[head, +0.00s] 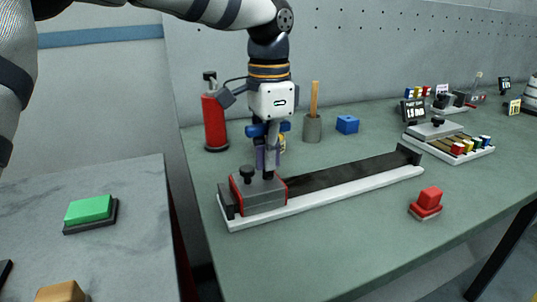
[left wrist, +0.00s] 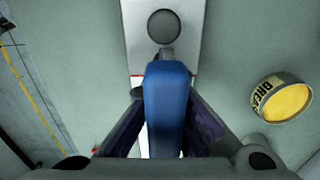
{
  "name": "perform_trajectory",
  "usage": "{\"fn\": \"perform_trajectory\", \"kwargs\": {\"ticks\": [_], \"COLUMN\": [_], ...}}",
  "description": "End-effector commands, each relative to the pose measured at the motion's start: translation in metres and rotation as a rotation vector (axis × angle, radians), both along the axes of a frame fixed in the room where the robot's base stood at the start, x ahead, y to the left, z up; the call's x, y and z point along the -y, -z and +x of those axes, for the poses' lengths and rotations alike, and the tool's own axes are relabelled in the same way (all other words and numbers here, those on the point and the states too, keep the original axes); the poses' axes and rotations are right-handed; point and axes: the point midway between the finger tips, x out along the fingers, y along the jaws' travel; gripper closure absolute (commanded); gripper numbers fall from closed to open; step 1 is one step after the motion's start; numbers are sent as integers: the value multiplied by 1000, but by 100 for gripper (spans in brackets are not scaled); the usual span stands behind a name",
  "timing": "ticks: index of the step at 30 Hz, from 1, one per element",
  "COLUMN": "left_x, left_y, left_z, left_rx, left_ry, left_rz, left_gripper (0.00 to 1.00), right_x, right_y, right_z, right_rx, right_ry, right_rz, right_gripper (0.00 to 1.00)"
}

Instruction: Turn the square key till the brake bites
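In the head view, a grey shank (head: 270,158) reaches down to the grey block with red edges (head: 262,196). Whether it sits in a socket there I cannot tell. A black knob (head: 247,173) stands on the block beside the shank; it also shows in the left wrist view (left wrist: 164,27). My right gripper is not in view.
Behind stand a red extinguisher-like bottle (head: 214,125), a grey cup with a wooden stick (head: 312,128) and a blue block (head: 347,124). A red button (head: 427,203) sits front right. A yellow-topped round thing (left wrist: 287,101) is close beside the gripper.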

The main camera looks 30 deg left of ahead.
Motion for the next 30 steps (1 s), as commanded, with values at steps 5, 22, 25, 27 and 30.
{"fn": "perform_trajectory", "kwargs": {"ticks": [5,22,25,27,30], "left_x": [-4,-5,-5,-5,-5], "left_y": [-3,-3,-3,-2,-2], "left_z": [3,3,3,3,3], "left_rx": [13,12,12,10,7], "left_ry": [-4,260,262,338,483], "left_rz": [7,11,11,12,15], "left_gripper": [100,100,100,100,100], "right_x": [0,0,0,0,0], "right_y": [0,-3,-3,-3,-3], "right_z": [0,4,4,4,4], "right_rx": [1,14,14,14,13], "right_ry": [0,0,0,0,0], "right_rz": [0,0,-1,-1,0], "right_gripper": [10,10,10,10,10]}}
